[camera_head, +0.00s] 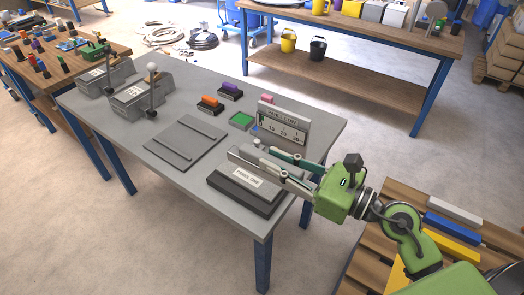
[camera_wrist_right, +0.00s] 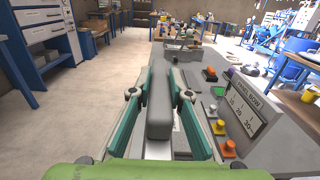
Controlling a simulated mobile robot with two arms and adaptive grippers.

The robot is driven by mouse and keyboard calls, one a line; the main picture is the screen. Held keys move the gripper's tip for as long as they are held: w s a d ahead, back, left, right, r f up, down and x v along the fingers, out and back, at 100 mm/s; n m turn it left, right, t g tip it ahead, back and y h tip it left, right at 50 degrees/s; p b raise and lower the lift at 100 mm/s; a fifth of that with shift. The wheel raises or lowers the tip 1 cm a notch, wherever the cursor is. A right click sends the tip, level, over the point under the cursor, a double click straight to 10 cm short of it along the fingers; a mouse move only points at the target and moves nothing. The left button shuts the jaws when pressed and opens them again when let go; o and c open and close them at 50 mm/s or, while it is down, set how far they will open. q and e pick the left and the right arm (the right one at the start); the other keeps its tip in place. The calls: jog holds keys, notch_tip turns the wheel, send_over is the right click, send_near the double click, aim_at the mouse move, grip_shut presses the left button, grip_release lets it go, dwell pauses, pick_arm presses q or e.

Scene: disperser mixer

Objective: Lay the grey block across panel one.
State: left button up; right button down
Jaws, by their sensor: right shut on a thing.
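My right gripper (camera_head: 266,163) reaches in from the right over the grey table and is shut on the grey block (camera_wrist_right: 160,105). In the wrist view the long block lies lengthwise between the two green fingers. In the head view the fingers partly hide the block above the far side of panel one (camera_head: 236,190), a dark slab with a white "PANEL ONE" label at the table's near right corner. I cannot tell whether the block touches the panel. My left gripper is not in view.
A flat grey plate (camera_head: 186,143) lies left of panel one. Orange (camera_head: 210,103) and purple (camera_head: 230,90) pieces and lever boxes (camera_head: 138,98) stand farther back. A pallet (camera_head: 375,210) with coloured bars is at right.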

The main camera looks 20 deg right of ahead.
jog(key=shift+r, duration=0.3)
jog(key=w+f, duration=0.3)
jog(key=w, duration=0.1)
jog(key=w+f, duration=0.3)
jog(key=w, duration=0.1)
jog(key=w+f, duration=0.3)
jog(key=w, duration=0.1)
jog(key=shift+w+d, duration=0.35)
jog(key=shift+w, duration=0.05)
jog(key=shift+w+f, duration=0.15)
jog(key=shift+w+f+b, duration=0.15)
jog(key=shift+f+b, duration=0.05)
jog(key=shift+f, duration=0.75)
jog(key=shift+w+f+b, duration=0.1)
jog(key=shift+f+b, duration=0.05)
jog(key=shift+f, duration=0.75)
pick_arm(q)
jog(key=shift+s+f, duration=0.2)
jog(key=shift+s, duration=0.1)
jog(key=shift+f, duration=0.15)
pick_arm(e)
jog(key=c, duration=1.9)
grip_release()
jog(key=shift+f, duration=0.2)
